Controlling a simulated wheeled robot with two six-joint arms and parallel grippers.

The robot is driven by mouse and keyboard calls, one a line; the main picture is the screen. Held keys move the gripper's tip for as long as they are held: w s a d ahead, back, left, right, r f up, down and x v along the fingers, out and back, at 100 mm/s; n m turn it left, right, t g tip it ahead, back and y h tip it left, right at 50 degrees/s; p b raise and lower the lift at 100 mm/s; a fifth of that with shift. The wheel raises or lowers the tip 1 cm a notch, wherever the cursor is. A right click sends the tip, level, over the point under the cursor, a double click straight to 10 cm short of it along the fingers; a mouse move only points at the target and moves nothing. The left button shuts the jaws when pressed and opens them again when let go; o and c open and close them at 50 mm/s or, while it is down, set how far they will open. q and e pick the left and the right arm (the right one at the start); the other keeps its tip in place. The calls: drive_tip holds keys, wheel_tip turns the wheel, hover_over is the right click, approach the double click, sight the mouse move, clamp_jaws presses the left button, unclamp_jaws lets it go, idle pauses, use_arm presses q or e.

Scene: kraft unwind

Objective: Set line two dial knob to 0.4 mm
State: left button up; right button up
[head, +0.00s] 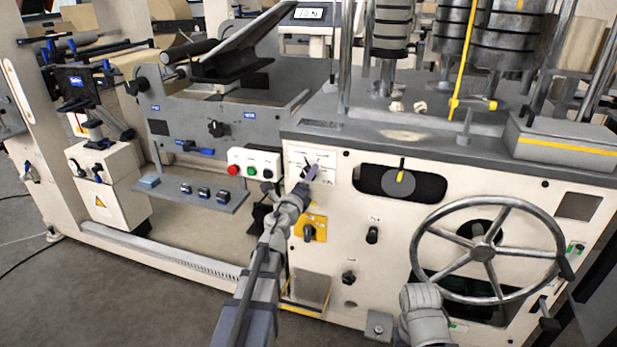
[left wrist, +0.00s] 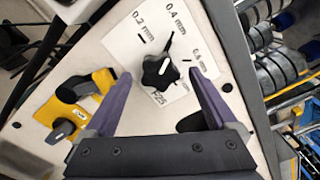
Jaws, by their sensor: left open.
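The black star-shaped dial knob (left wrist: 160,72) sits on a white label plate (left wrist: 120,45) in the left wrist view. The plate reads 0.2 mm, 0.4 mm and a smaller, blurred mm label; lettering below the knob is partly hidden. A thin black mark runs from the knob towards 0.4 mm; I cannot tell whether it is the pointer or a printed tick. My left gripper (head: 309,171) is open, its purple fingers on either side of the knob, with nothing visibly gripped. In the head view the plate (head: 326,160) shows behind the gripper. My right gripper is not visible, only part of that arm.
Yellow-backed switches (left wrist: 85,88) lie left of the plate in the left wrist view. The head view shows a button box (head: 254,163) left of the gripper, a yellow-plated switch (head: 308,229) below, and a large handwheel (head: 485,250) at right, behind my right arm.

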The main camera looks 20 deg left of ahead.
use_arm(q)
drive_tip(key=s, duration=0.5)
drive_tip(key=shift+s+d, duration=0.15)
drive_tip(key=shift+s, duration=0.1)
drive_tip(key=s+d+f+n+g+y, duration=0.2)
drive_tip(key=s+d+f+n+g, duration=0.35)
drive_tip(key=f+n, duration=0.3)
drive_tip(key=s+d+f+n+g+y, duration=0.2)
drive_tip(key=s+d+f+n+g, duration=0.35)
drive_tip(key=f+n, duration=0.35)
drive_tip(key=s+d+f+n+g+h, duration=0.3)
drive_tip(key=s+d+g, duration=0.4)
drive_tip(key=s+d, duration=0.65)
wheel_tip(320, 180, up, 26)
drive_tip(key=s+p, duration=0.1)
drive_tip(key=p, duration=2.6)
drive_tip(key=shift+s+d+r+m+h+p, duration=0.2)
drive_tip(key=shift+s+m+h+p, duration=0.15)
drive_tip(key=shift+m+h, duration=0.1)
